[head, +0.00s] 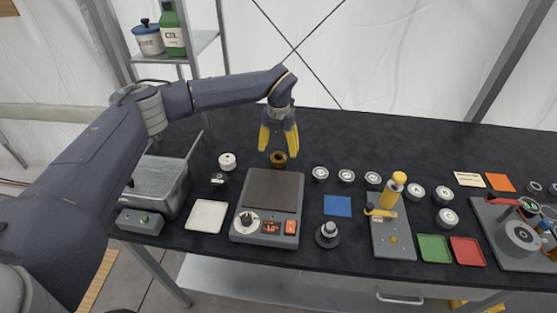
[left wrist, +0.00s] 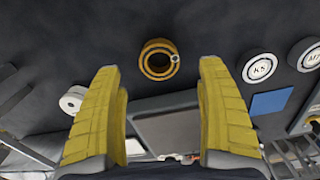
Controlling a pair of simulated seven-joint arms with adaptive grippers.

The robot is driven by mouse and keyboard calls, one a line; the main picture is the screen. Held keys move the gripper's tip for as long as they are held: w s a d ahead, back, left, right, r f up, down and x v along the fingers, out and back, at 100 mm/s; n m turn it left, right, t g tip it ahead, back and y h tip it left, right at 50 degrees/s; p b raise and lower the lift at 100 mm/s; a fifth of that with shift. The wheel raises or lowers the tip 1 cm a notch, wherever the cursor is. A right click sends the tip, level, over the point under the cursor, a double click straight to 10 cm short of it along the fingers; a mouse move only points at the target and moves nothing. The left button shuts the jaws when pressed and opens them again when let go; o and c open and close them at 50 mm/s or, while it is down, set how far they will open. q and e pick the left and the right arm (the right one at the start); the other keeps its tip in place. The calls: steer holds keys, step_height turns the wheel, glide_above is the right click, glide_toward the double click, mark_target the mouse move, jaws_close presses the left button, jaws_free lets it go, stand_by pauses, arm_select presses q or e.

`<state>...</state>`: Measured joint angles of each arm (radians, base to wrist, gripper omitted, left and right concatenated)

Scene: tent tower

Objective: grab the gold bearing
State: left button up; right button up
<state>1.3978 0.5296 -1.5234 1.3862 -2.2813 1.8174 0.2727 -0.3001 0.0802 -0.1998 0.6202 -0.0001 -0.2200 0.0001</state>
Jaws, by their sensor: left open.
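The gold bearing (head: 279,158) is a small brass ring standing on the black table, behind the scale. In the left wrist view the gold bearing (left wrist: 159,60) shows as a ring with a dark centre and a small pale round mark on its right rim. My left gripper (head: 278,150) is above the bearing with its yellow fingers pointing down. In the left wrist view my left gripper (left wrist: 158,66) has its fingers wide apart and nothing between them; the bearing appears beyond the fingertips. My right gripper is not in view.
The scale (head: 272,188) stands just in front of the bearing. A white roll (head: 227,161) is to its left, and several round labelled weights (head: 320,173) are to its right. A metal basin (head: 160,180) and a shelf (head: 190,48) stand at left. The table behind is clear.

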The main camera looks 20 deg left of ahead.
mark_target(278, 158)
arm_select(q)
steer(key=shift+f, duration=2.55)
steer(key=c, duration=1.5)
